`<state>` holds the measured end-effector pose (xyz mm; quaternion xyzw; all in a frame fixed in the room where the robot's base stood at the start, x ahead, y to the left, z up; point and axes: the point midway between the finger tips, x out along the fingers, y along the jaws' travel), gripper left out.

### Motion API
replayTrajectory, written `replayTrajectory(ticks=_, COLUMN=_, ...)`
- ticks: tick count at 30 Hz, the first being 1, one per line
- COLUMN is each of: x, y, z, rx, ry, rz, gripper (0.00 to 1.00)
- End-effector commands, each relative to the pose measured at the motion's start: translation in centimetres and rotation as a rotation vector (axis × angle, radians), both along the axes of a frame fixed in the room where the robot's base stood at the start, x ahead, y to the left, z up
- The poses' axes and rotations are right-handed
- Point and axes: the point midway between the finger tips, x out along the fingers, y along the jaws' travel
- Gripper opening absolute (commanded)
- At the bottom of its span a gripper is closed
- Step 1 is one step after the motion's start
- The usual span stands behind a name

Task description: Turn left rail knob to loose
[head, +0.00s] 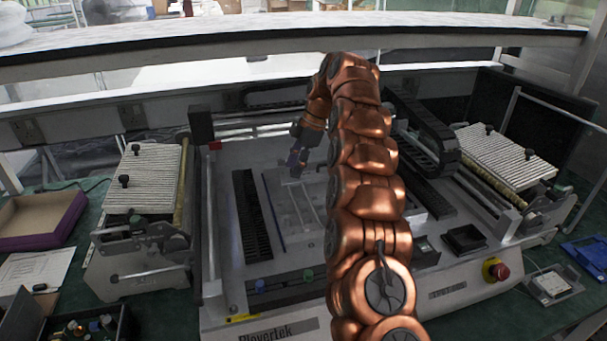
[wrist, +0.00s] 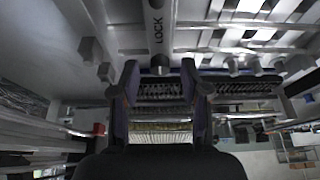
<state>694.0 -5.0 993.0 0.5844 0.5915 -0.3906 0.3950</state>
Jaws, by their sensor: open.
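My gripper (head: 297,158) is open, held over the left part of the machine's bed, with its fingers around nothing that I can make out in the head view. In the wrist view its two fingers (wrist: 160,88) stand apart. A grey bar marked LOCK (wrist: 158,25) runs down toward the gap between them. A small dark cylindrical end (wrist: 160,66) sits at the bar's lower end, close to the fingertips; I cannot tell whether they touch it. Which part is the left rail knob is unclear, and its setting is not readable.
The large machine (head: 275,318) fills the middle of the bench. Ribbed feeders stand left (head: 152,178) and right (head: 500,155). A red button (head: 499,271) is at front right. A shelf (head: 200,45) spans above.

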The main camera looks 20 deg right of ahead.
Motion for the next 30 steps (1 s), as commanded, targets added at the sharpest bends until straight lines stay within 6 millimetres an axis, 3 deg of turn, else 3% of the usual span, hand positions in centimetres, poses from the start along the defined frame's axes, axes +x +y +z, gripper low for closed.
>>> replayTrajectory(ticks=8, x=-0.15, y=0.16, z=0.03, rx=0.002, ry=0.002, rz=-0.074, gripper=0.46)
replayTrajectory(ticks=30, x=-0.4, y=0.17, z=0.32, rx=0.001, ry=0.0, rz=-0.49, gripper=0.46)
